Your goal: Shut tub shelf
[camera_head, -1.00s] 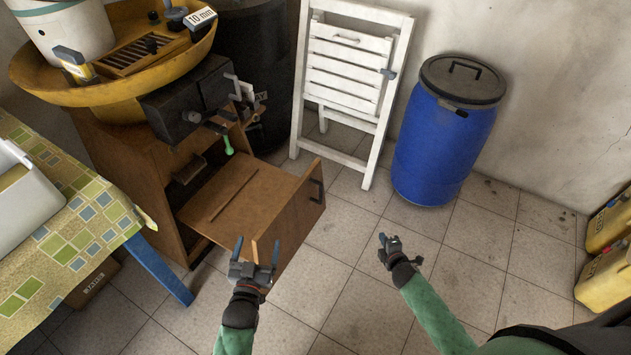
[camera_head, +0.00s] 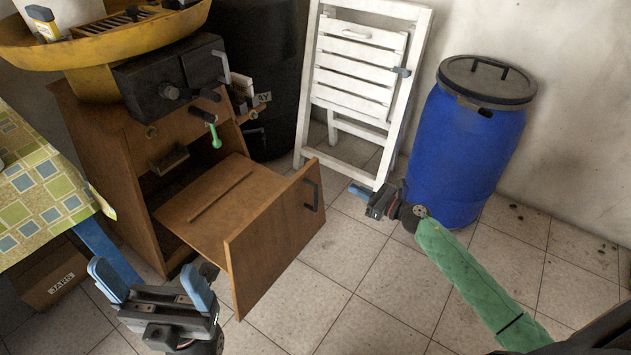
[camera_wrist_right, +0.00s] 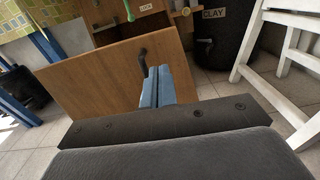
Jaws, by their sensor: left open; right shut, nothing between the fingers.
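The pulled-out wooden tub shelf (camera_head: 215,196) sticks out of the brown cabinet (camera_head: 107,147). Its upright front panel (camera_head: 275,243) carries a black handle (camera_head: 313,194). My left gripper (camera_head: 150,280) is open and empty, in front of the cabinet and to the left of the panel. My right gripper (camera_head: 362,193) is shut and empty, to the right of the panel. In the right wrist view its blue fingers (camera_wrist_right: 162,84) point at the panel (camera_wrist_right: 100,85), close beside the handle (camera_wrist_right: 143,62). I cannot tell whether they touch it.
A blue barrel (camera_head: 466,150) stands behind my right arm. A folded white chair (camera_head: 360,75) leans on the wall. A patterned table (camera_head: 45,190) is on the left, with a cardboard box (camera_head: 50,275) below. The tiled floor before the panel is clear.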

